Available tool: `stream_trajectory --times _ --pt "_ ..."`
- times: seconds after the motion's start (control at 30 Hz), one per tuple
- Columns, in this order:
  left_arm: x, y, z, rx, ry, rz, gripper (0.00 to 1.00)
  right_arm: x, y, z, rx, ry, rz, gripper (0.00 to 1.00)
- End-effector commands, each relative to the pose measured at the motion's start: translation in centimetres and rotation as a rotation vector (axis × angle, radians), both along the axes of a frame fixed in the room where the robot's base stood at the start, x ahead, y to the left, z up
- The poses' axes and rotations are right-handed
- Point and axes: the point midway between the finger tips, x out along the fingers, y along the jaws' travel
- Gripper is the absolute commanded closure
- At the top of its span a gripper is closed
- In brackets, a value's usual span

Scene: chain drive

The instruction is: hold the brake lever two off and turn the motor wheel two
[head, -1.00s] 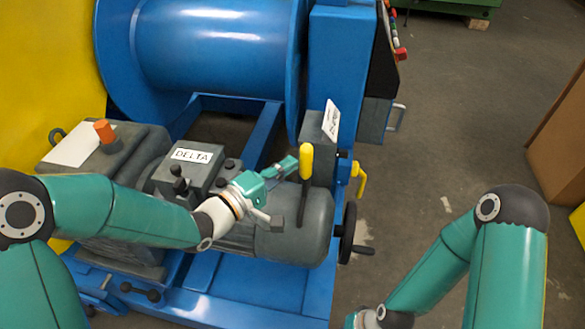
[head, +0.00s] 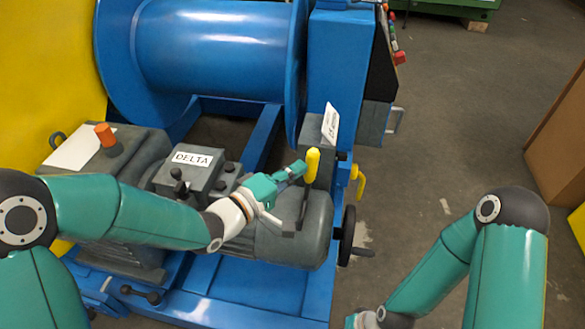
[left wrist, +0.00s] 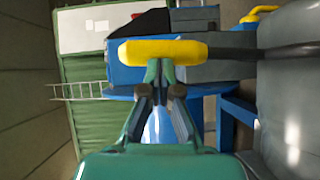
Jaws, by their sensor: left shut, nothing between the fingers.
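The brake lever with a yellow grip (head: 312,165) stands on the grey motor (head: 290,235) and leans slightly to the right. My left gripper (head: 300,169) is shut and empty, its fingertips against or very near the left side of the yellow grip. In the left wrist view the shut fingertips (left wrist: 160,68) meet the edge of the yellow grip (left wrist: 162,51), which lies across them. The motor wheel, a black handwheel (head: 347,235) with a crank handle, sits at the motor's right end, untouched.
A second yellow handle (head: 359,180) is on the blue frame behind the wheel. A box labelled DELTA (head: 192,168) and a gearbox with an orange cap (head: 104,133) lie under and beside my left arm. The floor right of the wheel is free.

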Motion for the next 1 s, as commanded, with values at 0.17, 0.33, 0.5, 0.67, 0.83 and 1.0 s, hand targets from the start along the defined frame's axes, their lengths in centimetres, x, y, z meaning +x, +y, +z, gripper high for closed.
stream_trajectory --times 0.17,0.33,0.5,0.67,0.83,1.0 --pt "-0.4 -1.8 0.3 0.079 -0.018 -0.006 1.00 0.0 0.0 0.4 0.000 0.000 0.000 1.00" --pt "-0.8 -4.0 0.1 0.193 -0.040 -0.007 1.00 0.0 0.0 0.3 0.000 0.000 0.000 1.00" --pt "-1.2 -5.9 -0.5 0.293 -0.059 -0.007 1.00 0.0 0.0 -0.3 0.000 0.000 0.000 1.00" --pt "-1.4 -7.1 -0.9 0.287 -0.058 -0.006 1.00 0.0 0.0 -1.0 0.000 0.000 0.000 1.00" --pt "-1.5 -7.7 -1.0 0.285 -0.057 -0.005 1.00 0.0 0.0 -1.3 0.000 0.000 0.000 1.00" --pt "-1.5 -7.9 -0.9 0.285 -0.059 -0.005 1.00 0.0 0.0 -1.3 0.000 0.000 0.000 1.00"
